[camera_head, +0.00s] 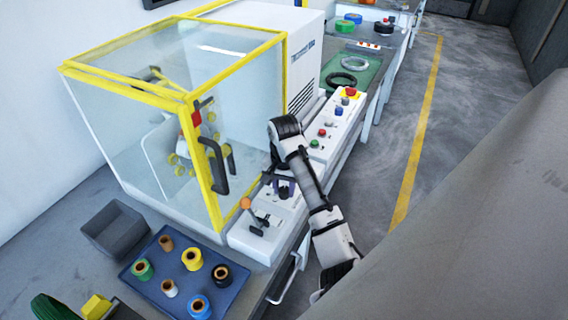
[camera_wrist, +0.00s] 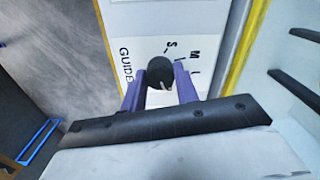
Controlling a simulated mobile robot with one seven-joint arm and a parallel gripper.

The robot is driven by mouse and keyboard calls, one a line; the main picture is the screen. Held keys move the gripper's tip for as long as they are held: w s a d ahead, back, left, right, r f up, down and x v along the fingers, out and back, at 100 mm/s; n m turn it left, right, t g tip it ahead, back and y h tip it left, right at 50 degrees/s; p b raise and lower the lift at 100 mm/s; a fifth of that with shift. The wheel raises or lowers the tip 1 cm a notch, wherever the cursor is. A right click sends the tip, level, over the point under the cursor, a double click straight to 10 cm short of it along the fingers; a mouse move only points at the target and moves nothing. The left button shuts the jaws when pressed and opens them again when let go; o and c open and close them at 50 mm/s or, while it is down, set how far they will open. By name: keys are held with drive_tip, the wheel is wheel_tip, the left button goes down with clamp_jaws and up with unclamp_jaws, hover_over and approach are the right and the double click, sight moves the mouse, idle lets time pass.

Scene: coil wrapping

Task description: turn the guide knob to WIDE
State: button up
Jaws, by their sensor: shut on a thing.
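The guide knob (camera_wrist: 160,71) is a round black knob on a white panel (camera_wrist: 140,55), in the wrist view. A small pale mark shows on its lower edge, toward my gripper. Rotated black lettering beside it reads GUIDE, with S, M and L partly visible around it; I cannot see the word WIDE. My gripper (camera_wrist: 160,80) has purple fingers, one on each side of the knob, shut on it. In the head view my gripper (camera_head: 280,180) reaches down to the control panel beside the yellow-framed enclosure, and the arm hides most of the knob.
The clear enclosure (camera_head: 130,125) with its black door handle (camera_head: 217,165) stands close left of my gripper. An orange-tipped lever (camera_head: 246,203) is nearer on the panel. A red button (camera_head: 350,91) lies farther along. A blue tray (camera_head: 225,292) holds several spools.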

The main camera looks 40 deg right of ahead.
sight(284, 189)
drive_tip(key=shift+m, duration=0.9)
drive_tip(key=o, duration=1)
wheel_tip(284, 189, up, 14)
drive_tip(key=shift+f, duration=0.1)
idle(0.5)
